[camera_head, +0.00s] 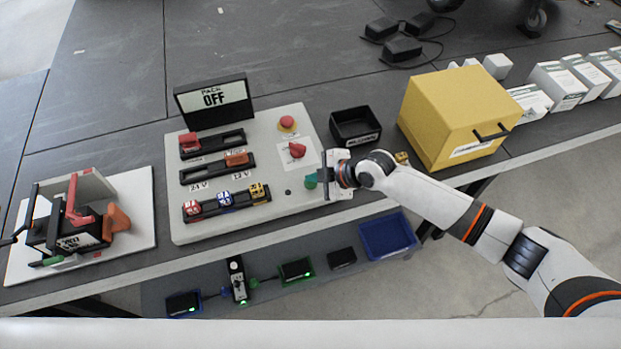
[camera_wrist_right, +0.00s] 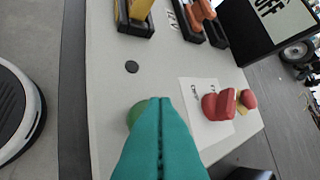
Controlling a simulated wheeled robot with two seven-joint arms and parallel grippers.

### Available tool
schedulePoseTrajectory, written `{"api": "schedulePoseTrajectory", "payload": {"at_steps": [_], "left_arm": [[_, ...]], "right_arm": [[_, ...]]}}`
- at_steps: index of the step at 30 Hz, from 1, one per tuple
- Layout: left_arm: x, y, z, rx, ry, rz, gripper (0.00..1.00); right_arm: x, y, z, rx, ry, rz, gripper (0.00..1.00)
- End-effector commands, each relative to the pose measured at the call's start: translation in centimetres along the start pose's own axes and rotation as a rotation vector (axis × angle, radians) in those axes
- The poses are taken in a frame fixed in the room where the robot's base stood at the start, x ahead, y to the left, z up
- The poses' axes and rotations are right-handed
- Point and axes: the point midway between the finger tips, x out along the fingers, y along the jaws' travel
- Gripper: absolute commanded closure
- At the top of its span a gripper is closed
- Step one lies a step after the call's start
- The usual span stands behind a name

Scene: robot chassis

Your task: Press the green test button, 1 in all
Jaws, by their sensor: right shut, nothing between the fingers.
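The green test button (camera_wrist_right: 137,108) shows in the right wrist view as a rounded green edge on the pale panel (camera_wrist_right: 105,100), mostly hidden behind my fingers. My right gripper (camera_wrist_right: 163,105) has teal fingers shut together with nothing between them, their tips overlapping the button in that view. I cannot tell whether they touch it. In the head view the right gripper (camera_head: 312,181) is over the right front part of the panel (camera_head: 275,205), and I cannot make out the button apart from the teal fingers. My left gripper is not in view.
A red knob (camera_head: 297,149), a red mushroom button (camera_head: 287,122) and slotted switches (camera_head: 218,170) share the panel. A display (camera_head: 214,100) reads "OFF". A black bin (camera_head: 356,126) and yellow box (camera_head: 455,110) stand to the right. A clamp fixture (camera_head: 75,225) is at left.

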Motion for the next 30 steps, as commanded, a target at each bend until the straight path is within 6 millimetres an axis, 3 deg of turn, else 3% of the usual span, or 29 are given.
{"api": "schedulePoseTrajectory", "payload": {"at_steps": [30], "left_arm": [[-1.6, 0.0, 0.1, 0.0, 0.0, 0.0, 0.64]], "right_arm": [[-1.6, -1.1, 1.1, 0.0, 0.001, 0.001, 1.0]]}}
